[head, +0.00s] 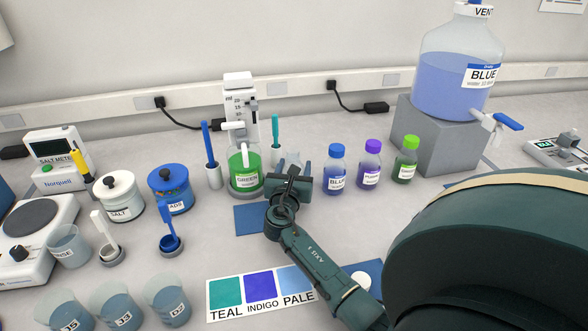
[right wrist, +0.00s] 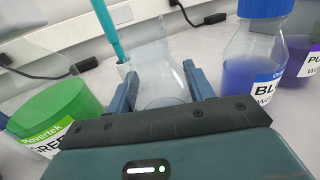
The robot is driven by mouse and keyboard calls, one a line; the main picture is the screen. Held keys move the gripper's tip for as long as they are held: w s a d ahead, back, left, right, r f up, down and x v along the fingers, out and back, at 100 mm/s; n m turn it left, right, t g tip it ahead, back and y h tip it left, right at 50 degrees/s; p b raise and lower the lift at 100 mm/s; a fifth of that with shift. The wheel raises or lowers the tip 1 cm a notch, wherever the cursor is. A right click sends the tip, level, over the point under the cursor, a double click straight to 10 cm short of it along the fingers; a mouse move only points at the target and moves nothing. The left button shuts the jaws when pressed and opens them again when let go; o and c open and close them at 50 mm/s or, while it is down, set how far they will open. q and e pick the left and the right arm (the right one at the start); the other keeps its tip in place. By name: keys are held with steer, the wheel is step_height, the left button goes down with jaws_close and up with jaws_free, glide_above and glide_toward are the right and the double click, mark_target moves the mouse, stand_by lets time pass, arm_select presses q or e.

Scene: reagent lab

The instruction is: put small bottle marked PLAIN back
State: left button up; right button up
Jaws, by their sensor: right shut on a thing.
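My right gripper (head: 291,170) is at the middle of the bench, between the green-filled container and the small blue bottle. Its fingers are shut on a clear, empty-looking glass vessel (right wrist: 160,80), which stands between the two fingertips (right wrist: 162,92) in the right wrist view. The glass vessel (head: 291,160) is partly hidden behind the gripper in the head view. No label reading PLAIN can be made out on it or elsewhere. My left gripper is not in view.
Small bottles of blue (head: 336,171), purple (head: 369,166) and green (head: 405,160) stand close on the right. The green container (head: 244,170) is close on the left, with a teal stick in a holder (head: 276,148) behind. A blue mat (head: 252,219) lies in front.

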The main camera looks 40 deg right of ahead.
steer(key=shift+f, duration=0.1)
steer(key=o, duration=1.1)
steer(key=shift+r, duration=0.25)
steer(key=p+v, duration=0.1)
steer(key=v, duration=1.1)
steer(key=shift+a, duration=0.1)
